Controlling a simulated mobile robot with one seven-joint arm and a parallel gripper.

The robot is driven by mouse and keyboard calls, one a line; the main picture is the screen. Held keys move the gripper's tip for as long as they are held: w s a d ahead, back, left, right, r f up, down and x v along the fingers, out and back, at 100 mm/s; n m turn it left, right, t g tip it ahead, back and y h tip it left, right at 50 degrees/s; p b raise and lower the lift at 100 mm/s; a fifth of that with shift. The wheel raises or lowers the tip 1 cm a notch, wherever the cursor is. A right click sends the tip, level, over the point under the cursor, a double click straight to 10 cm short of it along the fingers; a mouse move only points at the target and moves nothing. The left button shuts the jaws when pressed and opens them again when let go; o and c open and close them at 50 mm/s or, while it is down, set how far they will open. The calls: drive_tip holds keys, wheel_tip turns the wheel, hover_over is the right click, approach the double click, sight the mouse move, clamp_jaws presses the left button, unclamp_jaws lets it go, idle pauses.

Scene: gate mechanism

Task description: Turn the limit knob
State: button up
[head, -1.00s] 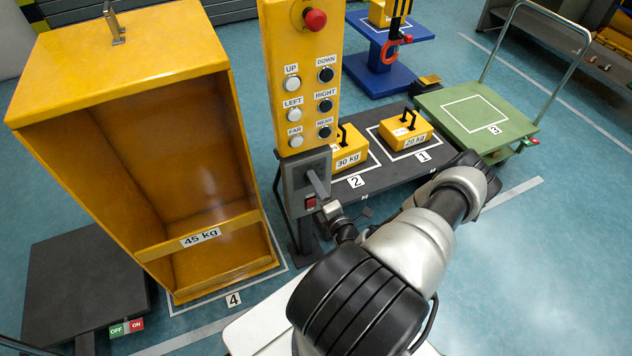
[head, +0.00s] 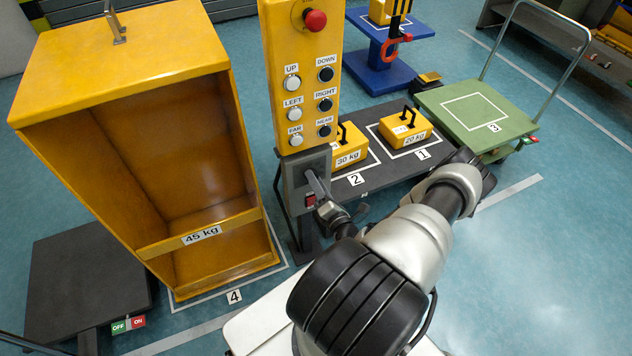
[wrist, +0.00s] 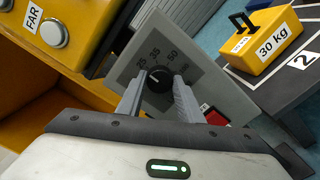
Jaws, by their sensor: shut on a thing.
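The limit knob (wrist: 159,78) is a black round knob on a grey panel (wrist: 207,75) with a numbered dial, seen in the wrist view. My gripper (wrist: 158,88) has its two grey fingers on either side of the knob, shut on it. In the head view my gripper (head: 318,187) reaches the grey box (head: 296,169) below the yellow button panel. There the knob is hidden behind the fingers. The knob's exact pointer setting is too small to tell.
A red switch (head: 310,199) sits beside the knob on the same box. The yellow button panel (head: 301,70) is above. A tall yellow 45 kg case (head: 125,60) stands to the left. The 30 kg weight (head: 350,142) and 20 kg weight (head: 405,127) sit on a dark platform to the right.

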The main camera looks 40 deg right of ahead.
drive_tip(key=o, duration=1.1)
drive_tip(key=shift+c, duration=0.2)
drive_tip(key=v, duration=1.7)
drive_tip(key=shift+s+a+p, duration=0.15)
drive_tip(key=shift+s+p, duration=0.05)
drive_tip(key=shift+p, duration=0.1)
drive_tip(key=shift+r, duration=0.1)
